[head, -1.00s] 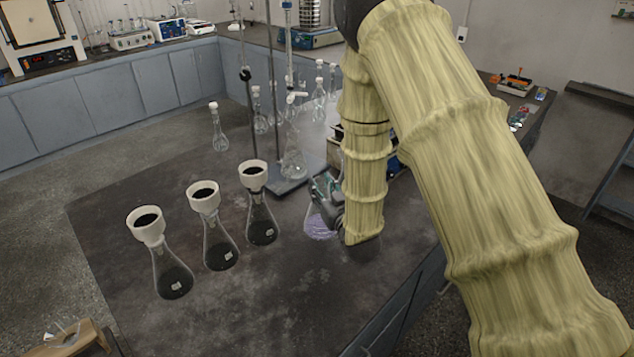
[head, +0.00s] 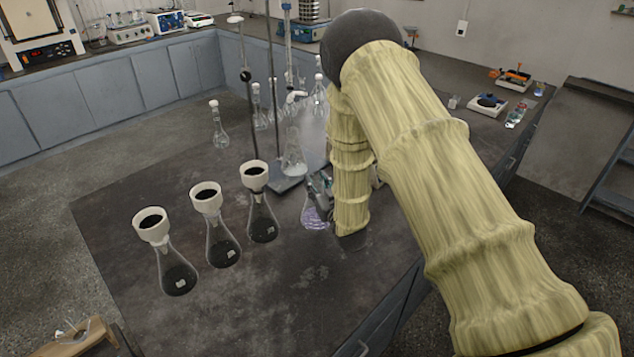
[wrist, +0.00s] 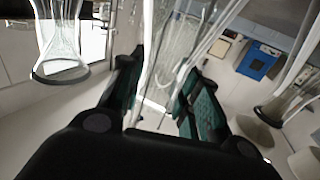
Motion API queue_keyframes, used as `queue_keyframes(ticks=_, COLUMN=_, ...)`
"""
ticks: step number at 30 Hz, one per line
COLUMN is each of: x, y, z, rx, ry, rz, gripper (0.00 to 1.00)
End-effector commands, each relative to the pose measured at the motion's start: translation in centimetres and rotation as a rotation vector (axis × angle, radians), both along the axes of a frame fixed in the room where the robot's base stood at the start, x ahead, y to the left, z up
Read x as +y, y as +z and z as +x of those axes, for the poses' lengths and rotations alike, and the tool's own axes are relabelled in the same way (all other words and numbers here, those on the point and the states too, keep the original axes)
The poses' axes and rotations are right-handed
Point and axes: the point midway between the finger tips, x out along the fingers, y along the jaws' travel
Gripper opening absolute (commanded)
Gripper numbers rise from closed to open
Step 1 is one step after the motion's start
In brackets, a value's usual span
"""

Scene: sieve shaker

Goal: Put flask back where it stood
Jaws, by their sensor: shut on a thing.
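A clear conical flask (head: 314,217) with pale purple liquid is near the middle of the dark bench in the head view, right of the row of black-filled flasks. My gripper (head: 320,188) is shut on its upper part, and my forearm hides its right side. The flask looks upright and low over the bench; I cannot tell whether its base touches. In the wrist view the green-padded fingers of my gripper (wrist: 160,95) have clear glass between them, hard to make out.
Three black-filled flasks with white funnels (head: 222,248) stand to the left. Behind is a burette stand (head: 285,186) with another conical flask (head: 293,165) at its base. Several stoppered flasks (head: 219,130) stand farther back. The front bench top is clear.

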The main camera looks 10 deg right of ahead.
Motion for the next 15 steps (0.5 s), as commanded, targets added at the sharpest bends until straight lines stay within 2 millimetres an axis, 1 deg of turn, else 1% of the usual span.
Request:
queue_keyframes(ticks=14, x=-0.04, y=-0.56, z=0.01, rx=-0.001, ry=-0.001, rz=0.0, gripper=0.0)
queue_keyframes(ticks=15, x=-0.03, y=-0.53, z=-0.01, rx=0.0, ry=-0.001, rz=0.0, gripper=0.36)
